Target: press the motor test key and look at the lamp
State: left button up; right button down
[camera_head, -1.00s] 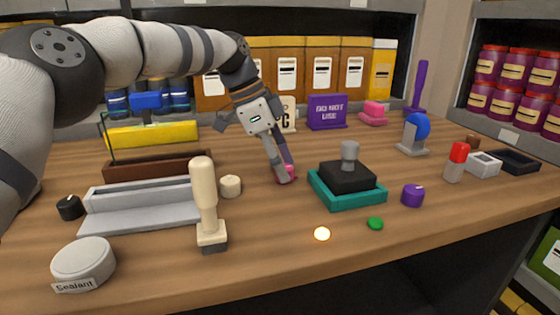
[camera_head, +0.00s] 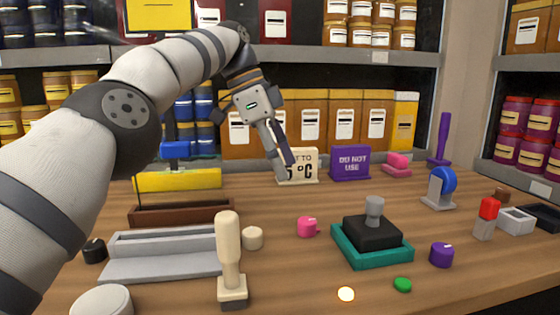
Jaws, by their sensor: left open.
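A small round lamp (camera_head: 345,294) glows warm white on the table near the front edge. A flat green button (camera_head: 402,284) lies just right of it. A pink knob (camera_head: 307,227) sits mid-table and a purple knob (camera_head: 442,254) sits to the right. No label shows which of these is the motor test key. My left gripper (camera_head: 285,166) is open and empty, pointing down above the table behind the pink knob, partly covering a cream sign. My right gripper is out of view.
A black block with a grey knob stands in a teal tray (camera_head: 372,258). A cream-handled stamp (camera_head: 229,262) stands left of centre, beside a grey channel piece (camera_head: 165,262). A purple "DO NOT USE" sign (camera_head: 350,162) stands at the back.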

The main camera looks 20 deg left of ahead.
aim_at(402, 285)
jog(key=k+l, duration=0.25)
jog(key=k, duration=0.2)
jog(key=k+l, duration=0.3)
jog(key=k, duration=0.2)
